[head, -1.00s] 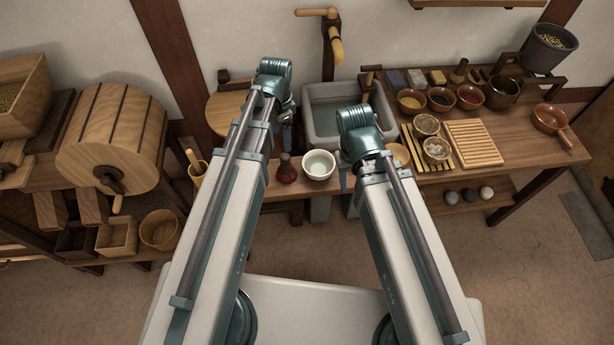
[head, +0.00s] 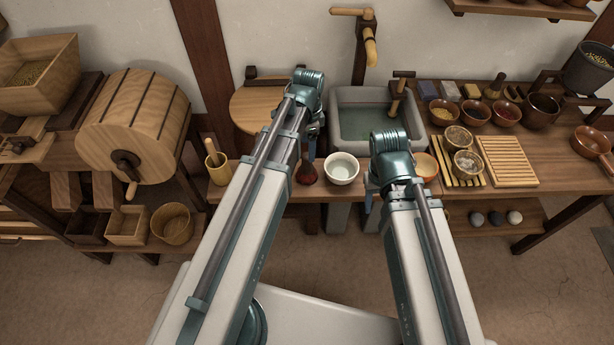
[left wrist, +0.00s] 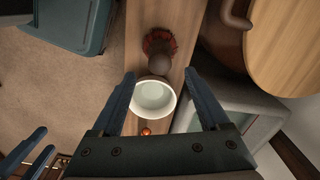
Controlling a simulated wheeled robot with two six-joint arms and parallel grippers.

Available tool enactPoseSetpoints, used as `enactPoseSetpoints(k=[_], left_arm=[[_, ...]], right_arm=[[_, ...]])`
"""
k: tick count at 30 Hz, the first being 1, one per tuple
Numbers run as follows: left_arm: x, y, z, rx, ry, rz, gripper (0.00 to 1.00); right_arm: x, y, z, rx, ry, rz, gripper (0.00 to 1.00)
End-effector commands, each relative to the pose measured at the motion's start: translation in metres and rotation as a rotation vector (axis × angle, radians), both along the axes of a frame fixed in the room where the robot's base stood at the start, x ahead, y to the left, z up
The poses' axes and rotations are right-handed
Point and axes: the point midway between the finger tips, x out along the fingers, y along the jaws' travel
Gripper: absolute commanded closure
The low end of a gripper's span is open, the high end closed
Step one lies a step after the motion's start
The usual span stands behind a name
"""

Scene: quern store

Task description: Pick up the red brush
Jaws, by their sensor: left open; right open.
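The red brush (head: 306,171) stands on the wooden bench, left of a white bowl, partly behind my left arm in the head view. In the left wrist view the brush (left wrist: 160,47) shows dark red bristles and a brown rounded handle. My left gripper (left wrist: 160,76) is open and empty above the bench, its fingertips on either side of the handle's near end in the picture. In the head view the left gripper (head: 311,145) is mostly hidden by its arm. My right gripper (head: 369,200) is in front of the bench edge, largely hidden; its open fingers show in the left wrist view (left wrist: 37,145).
The white bowl (head: 342,169) stands close to the right of the brush. A stone basin (head: 340,125) is behind it, and a round wooden lid (head: 262,106) is behind left. A cup with a pestle (head: 217,165) stands further left. An orange bowl (head: 427,165) is to the right.

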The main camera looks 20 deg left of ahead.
Motion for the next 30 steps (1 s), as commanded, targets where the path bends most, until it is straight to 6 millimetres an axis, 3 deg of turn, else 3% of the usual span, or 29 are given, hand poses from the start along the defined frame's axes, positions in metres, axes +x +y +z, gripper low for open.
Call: enactPoseSetpoints(k=[1, 13, 24, 30], left_arm=[[0.000, 0.000, -0.013, 0.000, 0.000, 0.000, 0.22], [0.000, 0.000, -0.021, 0.000, 0.000, 0.000, 0.22], [-0.002, 0.003, -0.063, 0.000, 0.000, 0.000, 0.22], [-0.002, 0.003, -0.070, 0.000, 0.000, 0.000, 0.22]], right_arm=[[0.000, 0.000, -0.013, 0.000, 0.000, 0.000, 0.50], [0.000, 0.000, -0.021, 0.000, 0.000, 0.000, 0.50], [0.000, 0.000, -0.063, 0.000, 0.000, 0.000, 0.50], [0.000, 0.000, -0.070, 0.000, 0.000, 0.000, 0.50]])
